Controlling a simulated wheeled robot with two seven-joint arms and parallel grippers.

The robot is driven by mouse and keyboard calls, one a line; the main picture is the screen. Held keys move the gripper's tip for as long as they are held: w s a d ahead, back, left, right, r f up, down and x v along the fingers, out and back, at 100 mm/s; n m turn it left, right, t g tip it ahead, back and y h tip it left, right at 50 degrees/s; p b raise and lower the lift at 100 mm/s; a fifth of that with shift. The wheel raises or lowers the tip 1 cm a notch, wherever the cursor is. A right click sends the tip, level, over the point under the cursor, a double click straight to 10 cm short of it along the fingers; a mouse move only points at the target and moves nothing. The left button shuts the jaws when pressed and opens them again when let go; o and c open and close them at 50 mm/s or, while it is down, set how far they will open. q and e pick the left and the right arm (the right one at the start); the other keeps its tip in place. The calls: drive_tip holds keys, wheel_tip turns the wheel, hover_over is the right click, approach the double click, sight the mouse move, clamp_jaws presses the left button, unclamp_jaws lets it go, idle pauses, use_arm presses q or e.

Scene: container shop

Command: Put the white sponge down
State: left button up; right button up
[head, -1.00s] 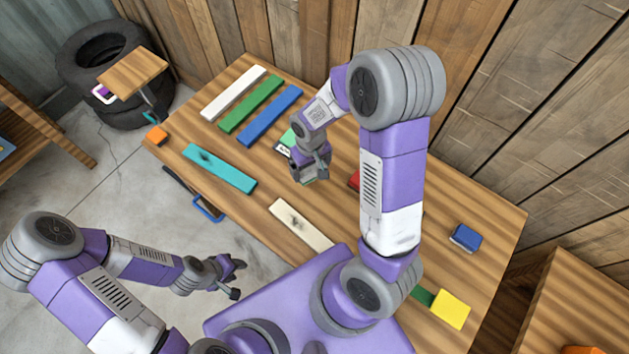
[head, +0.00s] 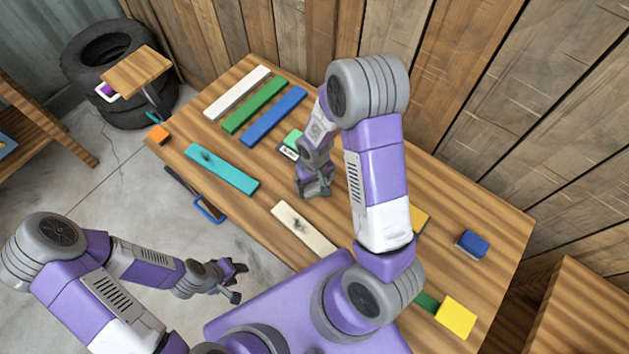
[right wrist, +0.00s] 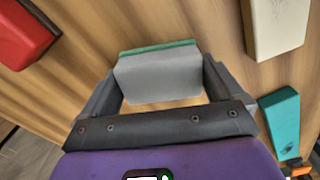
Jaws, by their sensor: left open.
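The white sponge (right wrist: 158,75), a pale grey-white block with a green layer along its far edge, sits between the fingers of my right gripper (right wrist: 160,88) in the right wrist view. Both fingers appear to press its ends. In the head view my right gripper (head: 314,190) points down over the middle of the wooden table (head: 370,290), just above the cream bar (head: 302,228). The sponge is mostly hidden there, and I cannot tell whether it touches the tabletop. My left gripper (head: 240,282) is open and empty, off the table over the floor.
White (head: 237,92), green (head: 254,105) and blue bars (head: 273,116) lie at the back left, a teal bar (head: 221,168) nearer. A small green block (head: 293,138) is behind my right gripper. A blue sponge (head: 472,243) and yellow block (head: 456,317) lie right. A red block (right wrist: 22,35) is nearby.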

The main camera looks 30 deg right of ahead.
drive_tip(key=shift+o, duration=0.4)
drive_tip(key=shift+r+p, duration=0.35)
drive_tip(key=shift+r, duration=0.1)
wheel_tip(320, 180, up, 11)
drive_tip(key=p, duration=0.2)
drive_tip(key=shift+r, duration=0.2)
drive_tip(key=shift+f, duration=0.1)
wheel_tip(320, 180, down, 13)
drive_tip(key=b, duration=0.3)
wheel_tip(320, 180, up, 3)
drive_tip(key=shift+w+r+p, duration=0.1)
drive_tip(key=shift+p, duration=0.55)
drive_tip(key=shift+r, duration=0.55)
drive_tip(key=shift+f, duration=0.1)
